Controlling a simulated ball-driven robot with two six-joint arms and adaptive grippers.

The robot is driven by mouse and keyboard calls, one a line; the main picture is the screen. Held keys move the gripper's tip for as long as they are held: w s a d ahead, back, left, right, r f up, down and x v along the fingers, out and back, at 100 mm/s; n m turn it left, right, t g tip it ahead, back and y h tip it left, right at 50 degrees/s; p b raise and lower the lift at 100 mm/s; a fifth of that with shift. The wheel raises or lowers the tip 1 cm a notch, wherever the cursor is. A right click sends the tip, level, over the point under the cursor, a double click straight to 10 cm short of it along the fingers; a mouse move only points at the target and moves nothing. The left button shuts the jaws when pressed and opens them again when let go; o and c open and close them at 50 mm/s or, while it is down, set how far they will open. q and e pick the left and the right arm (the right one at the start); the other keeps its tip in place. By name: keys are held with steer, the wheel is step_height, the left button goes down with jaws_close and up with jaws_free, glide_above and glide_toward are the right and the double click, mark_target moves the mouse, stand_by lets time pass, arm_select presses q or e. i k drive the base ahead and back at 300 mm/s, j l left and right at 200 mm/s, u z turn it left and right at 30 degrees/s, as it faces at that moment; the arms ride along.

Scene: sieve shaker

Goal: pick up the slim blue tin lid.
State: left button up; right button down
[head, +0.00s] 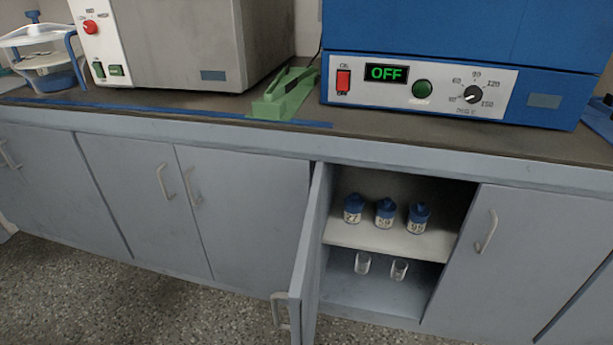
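I cannot make out a separate slim blue tin lid. Three small containers with blue tops stand upright in a row on the upper shelf (390,240) of an open cupboard: a left one (353,208), a middle one (385,212) and a right one (418,218). Each has a pale label with dark marks, too small to read surely. Neither of my grippers is in view.
The cupboard door (309,255) stands open towards me, left of the opening. Two clear glasses (363,263) and (399,269) stand below the shelf. On the worktop are a blue oven (450,35) showing OFF, a grey machine (190,45) and a green object (283,97).

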mark_target(386, 205)
steer(key=j+z, duration=0.35)
steer(key=j, duration=0.15)
steer(key=j+z, duration=0.3)
steer(key=j, duration=0.2)
steer(key=k+j+z, duration=0.15)
steer(key=j+z, duration=0.2)
steer(key=l+u, duration=0.15)
steer(key=l, duration=0.4)
steer(key=k+l+u, duration=0.15)
steer(key=l, duration=0.35)
steer(key=k+l+u, duration=0.2)
steer(key=l, duration=0.35)
steer(key=i, duration=0.1)
